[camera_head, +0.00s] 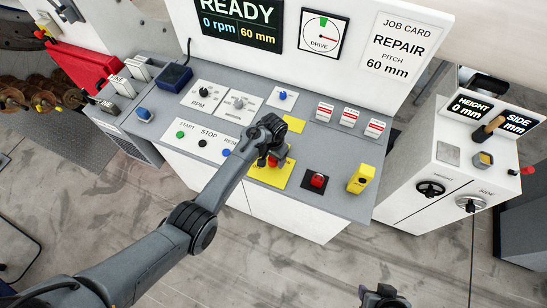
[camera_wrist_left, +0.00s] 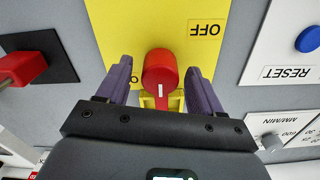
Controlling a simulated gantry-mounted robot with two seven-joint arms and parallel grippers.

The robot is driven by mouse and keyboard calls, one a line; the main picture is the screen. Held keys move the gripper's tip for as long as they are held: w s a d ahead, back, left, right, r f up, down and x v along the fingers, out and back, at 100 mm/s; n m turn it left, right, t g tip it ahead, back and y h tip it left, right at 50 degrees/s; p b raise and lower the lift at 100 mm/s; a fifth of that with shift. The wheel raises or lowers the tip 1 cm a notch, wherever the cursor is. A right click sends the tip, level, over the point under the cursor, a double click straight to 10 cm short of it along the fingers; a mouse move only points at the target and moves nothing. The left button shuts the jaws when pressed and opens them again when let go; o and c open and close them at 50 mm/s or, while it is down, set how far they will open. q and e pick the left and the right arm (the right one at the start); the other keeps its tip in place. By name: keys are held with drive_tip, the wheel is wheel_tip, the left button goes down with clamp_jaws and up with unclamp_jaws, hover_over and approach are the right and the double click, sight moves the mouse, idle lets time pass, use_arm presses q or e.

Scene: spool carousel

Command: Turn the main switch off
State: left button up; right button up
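The main switch is a red knob (camera_wrist_left: 160,72) with a white mark, on a yellow plate (camera_wrist_left: 190,15). The plate carries an OFF label, upside down in the left wrist view; another label is mostly hidden behind a finger. My left gripper (camera_wrist_left: 159,85) is open, with one finger on each side of the knob and gaps between. In the head view my left gripper (camera_head: 273,160) hides most of the knob, and part of the yellow plate (camera_head: 274,178) shows. My right gripper (camera_head: 383,297) is at the bottom edge, cut off; its fingers are unclear.
START, STOP and RESET buttons (camera_head: 203,142) and dials (camera_head: 238,103) lie to the left. The display (camera_head: 243,20) reads READY, 0 rpm.

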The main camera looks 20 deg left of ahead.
use_arm(q)
drive_tip(key=c, duration=1)
drive_tip(key=shift+o, duration=0.2)
